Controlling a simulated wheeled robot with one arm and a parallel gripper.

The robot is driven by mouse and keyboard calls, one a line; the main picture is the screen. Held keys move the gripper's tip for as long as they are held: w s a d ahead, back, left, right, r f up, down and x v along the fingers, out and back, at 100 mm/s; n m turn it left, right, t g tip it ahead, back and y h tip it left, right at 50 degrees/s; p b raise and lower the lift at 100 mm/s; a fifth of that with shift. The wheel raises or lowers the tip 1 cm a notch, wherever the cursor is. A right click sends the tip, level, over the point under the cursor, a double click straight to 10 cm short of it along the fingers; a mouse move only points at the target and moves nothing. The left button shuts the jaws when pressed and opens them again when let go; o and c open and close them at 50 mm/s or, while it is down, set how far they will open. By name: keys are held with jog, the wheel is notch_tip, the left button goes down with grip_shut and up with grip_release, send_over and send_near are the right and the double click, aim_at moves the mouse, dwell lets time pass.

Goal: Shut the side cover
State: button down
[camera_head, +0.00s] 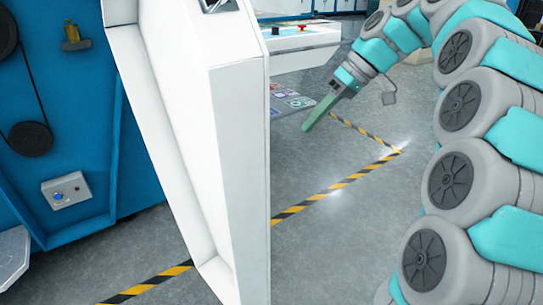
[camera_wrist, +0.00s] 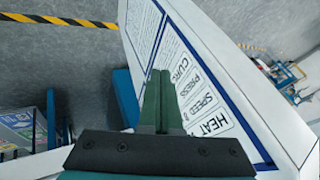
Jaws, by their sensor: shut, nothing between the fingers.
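The side cover (camera_head: 235,130) is a tall white panel standing open, edge-on, in the middle left of the head view. The blue machine's inside shows to its left. My gripper (camera_head: 309,124) is to the right of the cover, apart from it in the picture, with its green fingers pointing down-left. In the wrist view my gripper (camera_wrist: 160,74) has its two fingers together and empty. Behind them is a white panel (camera_wrist: 205,75) with blue lines and printed words such as HEAT and SPEED. I cannot tell whether the fingers touch it, or whether it is the cover.
The blue machine (camera_head: 60,85) has a black pulley (camera_head: 30,138) and a small switch box (camera_head: 68,190). A white console (camera_head: 303,36) with a red button stands behind the cover. Yellow-black tape (camera_head: 335,187) marks the grey floor, which is clear right of the cover.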

jog(key=s+a+f+p, duration=0.1)
jog(key=s+a+f, duration=0.1)
jog(key=a+f, duration=0.5)
jog(key=shift+s+a+f, duration=0.35)
jog(key=shift+a+f, duration=0.05)
jog(key=shift+a, duration=0.6)
